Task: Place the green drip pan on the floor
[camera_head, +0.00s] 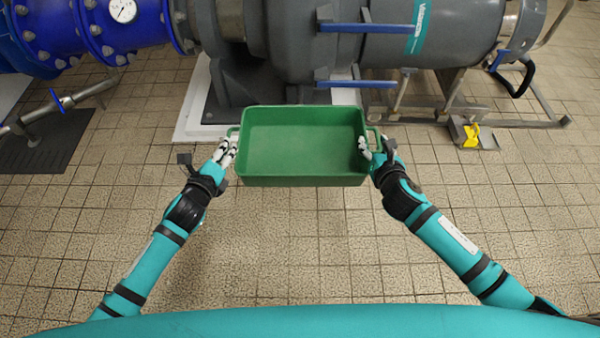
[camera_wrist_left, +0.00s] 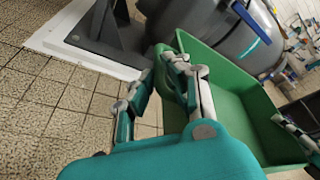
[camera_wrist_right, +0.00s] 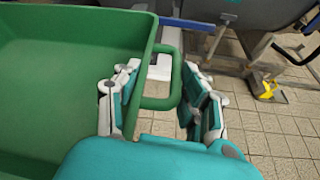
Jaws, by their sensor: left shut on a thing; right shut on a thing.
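The green drip pan (camera_head: 303,180) is a rectangular open tray, empty and roughly level, with a loop handle at each short end. It is held up between my two grippers, above the tiled floor (camera_head: 290,245). My left gripper (camera_head: 228,150) is shut on the pan's left handle. My right gripper (camera_head: 370,148) is shut on its right handle. The right wrist view shows the right handle (camera_wrist_right: 165,103) between the fingers. In the left wrist view, the fingers largely hide the left handle, beside the pan wall (camera_wrist_left: 215,65).
A large grey pump (camera_head: 285,40) with blue flange bars stands behind the pan on a white plinth (camera_head: 195,120). A metal frame (camera_head: 500,115) with a yellow item (camera_head: 471,136) is at right. A dark mat (camera_head: 40,140) lies at left. Floor before the pan is clear.

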